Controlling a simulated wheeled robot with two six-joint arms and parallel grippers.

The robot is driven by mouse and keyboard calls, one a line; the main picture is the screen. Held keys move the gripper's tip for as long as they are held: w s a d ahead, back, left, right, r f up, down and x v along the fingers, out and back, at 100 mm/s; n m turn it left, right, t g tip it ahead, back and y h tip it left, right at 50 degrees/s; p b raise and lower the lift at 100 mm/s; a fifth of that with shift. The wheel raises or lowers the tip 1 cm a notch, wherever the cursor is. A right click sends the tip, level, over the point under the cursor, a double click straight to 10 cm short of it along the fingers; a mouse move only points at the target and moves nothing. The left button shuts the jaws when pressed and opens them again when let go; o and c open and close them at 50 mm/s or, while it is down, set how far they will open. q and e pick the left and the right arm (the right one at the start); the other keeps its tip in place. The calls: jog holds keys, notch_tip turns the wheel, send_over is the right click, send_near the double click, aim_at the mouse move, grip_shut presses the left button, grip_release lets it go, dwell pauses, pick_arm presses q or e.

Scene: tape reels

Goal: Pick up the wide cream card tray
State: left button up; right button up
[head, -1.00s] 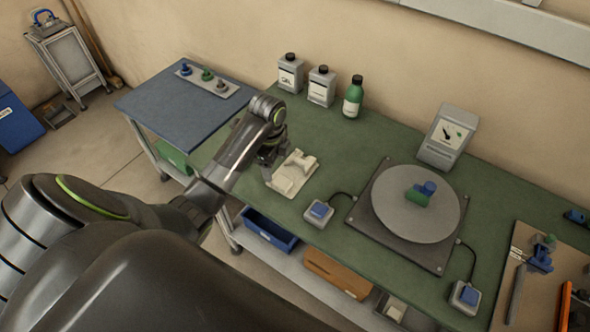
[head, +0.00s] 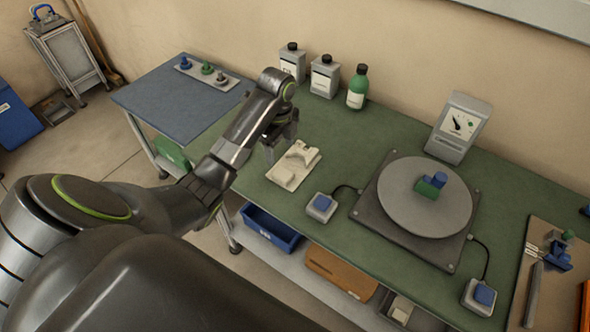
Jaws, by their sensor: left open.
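The cream tray (head: 307,171) lies flat on the green bench top, left of the turntable, with raised cream shapes on it. My left gripper (head: 269,157) is open, just beyond the tray's left edge and apparently a little above the bench. I see no contact with the tray, though the exact gap is hard to judge. My right gripper is not in view.
A round grey turntable (head: 425,208) carries a blue and green part (head: 431,186). A blue-buttoned switch box (head: 320,207) stands near the tray. Bottles (head: 357,88) and a dial meter (head: 458,128) stand at the back. A blue side table (head: 165,112) adjoins on the left.

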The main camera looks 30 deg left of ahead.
aim_at(283, 173)
pick_arm(q)
jog(key=shift+f+b, duration=2.85)
jog(key=shift+f, duration=0.45)
jog(key=f+b, duration=0.1)
jog(key=f, duration=0.2)
jog(key=shift+w+d+f+b, duration=0.1)
jog(key=shift+d+f+b, duration=0.1)
jog(key=shift+f+b, duration=0.15)
jog(key=shift+f, duration=0.2)
jog(key=c, duration=1.2)
